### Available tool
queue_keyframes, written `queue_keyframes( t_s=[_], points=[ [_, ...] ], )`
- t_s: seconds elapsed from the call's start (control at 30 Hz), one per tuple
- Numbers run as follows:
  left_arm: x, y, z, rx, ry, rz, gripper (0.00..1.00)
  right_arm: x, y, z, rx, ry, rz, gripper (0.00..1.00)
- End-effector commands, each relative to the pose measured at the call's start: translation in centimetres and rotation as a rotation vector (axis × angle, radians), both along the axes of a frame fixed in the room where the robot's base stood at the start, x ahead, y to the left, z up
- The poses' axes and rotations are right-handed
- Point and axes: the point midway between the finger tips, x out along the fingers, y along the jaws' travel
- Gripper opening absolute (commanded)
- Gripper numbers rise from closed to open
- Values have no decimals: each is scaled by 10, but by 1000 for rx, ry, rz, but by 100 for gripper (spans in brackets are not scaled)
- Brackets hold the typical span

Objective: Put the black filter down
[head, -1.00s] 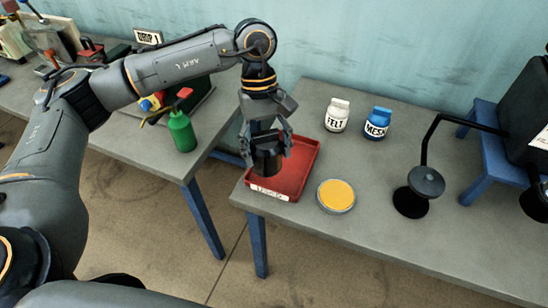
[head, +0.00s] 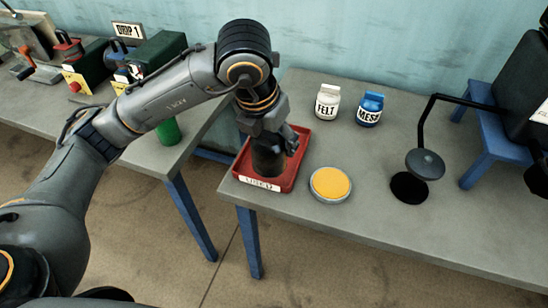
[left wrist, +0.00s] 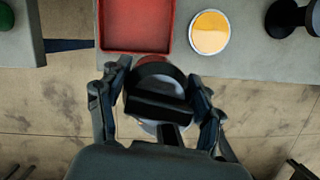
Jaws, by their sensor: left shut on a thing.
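My left gripper (head: 272,137) is shut on the black filter (head: 268,159), a dark upright cylinder, at the red tray (head: 301,157) on the right-hand table. In the head view the filter overlaps the tray's inside. I cannot tell whether its base touches the tray floor. In the left wrist view the filter (left wrist: 160,88) sits between the two fingers (left wrist: 160,95), and the red tray (left wrist: 137,25) lies just beyond it, empty where it shows. My right gripper is not in view.
A yellow-topped round tin (head: 330,184) stands right of the tray. A black lamp-like arm (head: 425,163) is further right. The table's front edge is close to the tray.

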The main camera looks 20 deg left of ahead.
Motion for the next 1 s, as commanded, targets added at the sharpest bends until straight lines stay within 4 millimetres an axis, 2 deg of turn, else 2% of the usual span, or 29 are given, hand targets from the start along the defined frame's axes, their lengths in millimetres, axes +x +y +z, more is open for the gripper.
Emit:
queue_keyframes(
  t_s=[0.1,0.27,0.37,0.63,0.8,1.0],
  points=[
    [1,-1,0,-1,-1,132,28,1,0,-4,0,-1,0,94],
    [9,1,-3,-3,3,209,28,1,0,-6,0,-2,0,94],
    [25,6,-13,-4,10,219,28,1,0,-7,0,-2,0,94],
    [90,24,-38,0,8,216,28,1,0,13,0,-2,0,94],
    [115,31,-72,0,8,214,28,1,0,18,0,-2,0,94],
    [130,34,-91,-1,4,210,28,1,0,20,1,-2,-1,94]
  ],
)
